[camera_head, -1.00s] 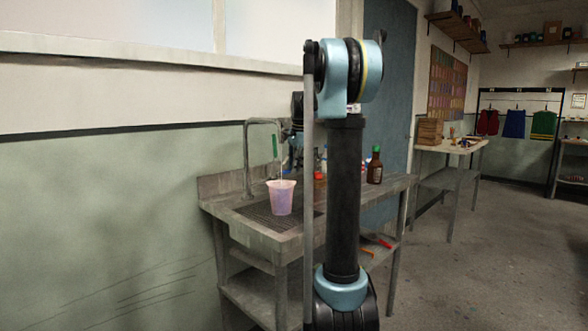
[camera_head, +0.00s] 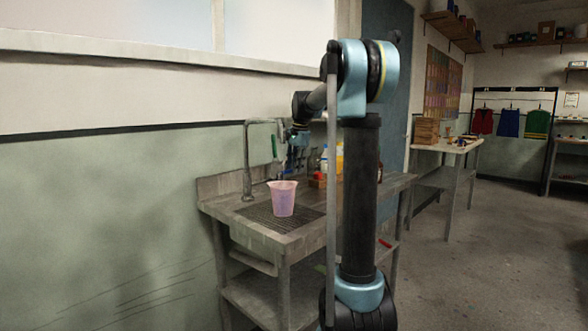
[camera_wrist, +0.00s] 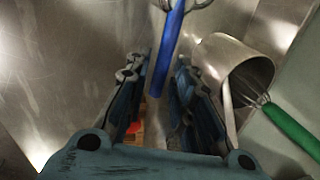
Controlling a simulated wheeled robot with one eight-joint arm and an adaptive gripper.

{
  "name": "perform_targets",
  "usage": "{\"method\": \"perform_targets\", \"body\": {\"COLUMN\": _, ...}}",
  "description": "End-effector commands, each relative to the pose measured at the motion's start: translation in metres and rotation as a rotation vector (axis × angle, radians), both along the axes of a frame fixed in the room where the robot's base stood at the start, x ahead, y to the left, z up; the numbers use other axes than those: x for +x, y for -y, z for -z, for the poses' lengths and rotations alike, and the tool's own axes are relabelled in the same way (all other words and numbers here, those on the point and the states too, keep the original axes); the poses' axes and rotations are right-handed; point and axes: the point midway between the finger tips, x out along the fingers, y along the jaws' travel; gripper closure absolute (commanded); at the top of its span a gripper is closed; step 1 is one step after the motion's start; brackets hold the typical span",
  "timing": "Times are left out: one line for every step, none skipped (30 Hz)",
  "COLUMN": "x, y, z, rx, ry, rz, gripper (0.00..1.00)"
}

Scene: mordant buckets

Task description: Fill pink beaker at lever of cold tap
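The pink beaker (camera_head: 283,200) stands upright on the dark drain grate (camera_head: 262,217) of the metal sink unit, in front of the tap. The grey gooseneck tap (camera_head: 247,165) rises behind it at the left; I cannot make out its lever. My gripper (camera_head: 297,150) is above and behind the beaker, right of the tap, apart from the beaker. In the wrist view my gripper (camera_wrist: 160,72) has its blue fingers spread with a gap. A blue-handled item (camera_wrist: 173,35) shows between and beyond them; contact cannot be told.
Bottles (camera_head: 325,160) crowd the counter behind the beaker. A shelf (camera_head: 262,297) is below. A worktable (camera_head: 445,148) stands farther right.

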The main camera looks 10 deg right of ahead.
Motion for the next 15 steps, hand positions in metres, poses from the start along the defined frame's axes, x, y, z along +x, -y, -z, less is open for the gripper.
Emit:
{"method": "perform_targets", "body": {"x": 0.0, "y": -0.001, "z": 0.0, "rx": 0.0, "ry": 0.0, "rz": -0.001, "gripper": 0.67}}
{"method": "perform_targets", "body": {"x": 0.0, "y": -0.001, "z": 0.0, "rx": 0.0, "ry": 0.0, "rz": -0.001, "gripper": 0.67}}
{"method": "perform_targets", "body": {"x": 0.0, "y": -0.001, "z": 0.0, "rx": 0.0, "ry": 0.0, "rz": -0.001, "gripper": 0.67}}
{"method": "perform_targets", "body": {"x": 0.0, "y": -0.001, "z": 0.0, "rx": 0.001, "ry": 0.0, "rz": -0.001, "gripper": 0.67}}
{"method": "perform_targets", "body": {"x": 0.0, "y": -0.002, "z": 0.0, "rx": 0.0, "ry": 0.0, "rz": -0.002, "gripper": 0.67}}
{"method": "perform_targets", "body": {"x": 0.0, "y": -0.002, "z": 0.0, "rx": 0.001, "ry": 0.0, "rz": -0.002, "gripper": 0.67}}
{"method": "perform_targets", "body": {"x": 0.0, "y": -0.002, "z": 0.0, "rx": 0.001, "ry": 0.0, "rz": -0.002, "gripper": 0.67}}
{"method": "perform_targets", "body": {"x": 0.0, "y": -0.002, "z": 0.0, "rx": 0.001, "ry": 0.0, "rz": -0.002, "gripper": 0.67}}
{"method": "perform_targets", "body": {"x": 0.0, "y": -0.002, "z": 0.0, "rx": 0.001, "ry": 0.0, "rz": -0.002, "gripper": 0.67}}
{"method": "perform_targets", "body": {"x": 0.0, "y": -0.002, "z": -0.001, "rx": 0.001, "ry": 0.0, "rz": -0.002, "gripper": 0.67}}
{"method": "perform_targets", "body": {"x": 0.0, "y": -0.002, "z": -0.002, "rx": 0.001, "ry": 0.0, "rz": -0.002, "gripper": 0.67}}
{"method": "perform_targets", "body": {"x": -0.001, "y": -0.002, "z": -0.004, "rx": 0.001, "ry": 0.0, "rz": -0.002, "gripper": 0.67}}
{"method": "perform_targets", "body": {"x": -0.001, "y": -0.001, "z": -0.006, "rx": 0.001, "ry": 0.0, "rz": -0.002, "gripper": 0.67}}
{"method": "perform_targets", "body": {"x": -0.001, "y": -0.001, "z": -0.009, "rx": 0.001, "ry": 0.0, "rz": -0.001, "gripper": 0.67}}
{"method": "perform_targets", "body": {"x": -0.002, "y": 0.0, "z": -0.013, "rx": 0.001, "ry": 0.0, "rz": -0.001, "gripper": 0.67}}
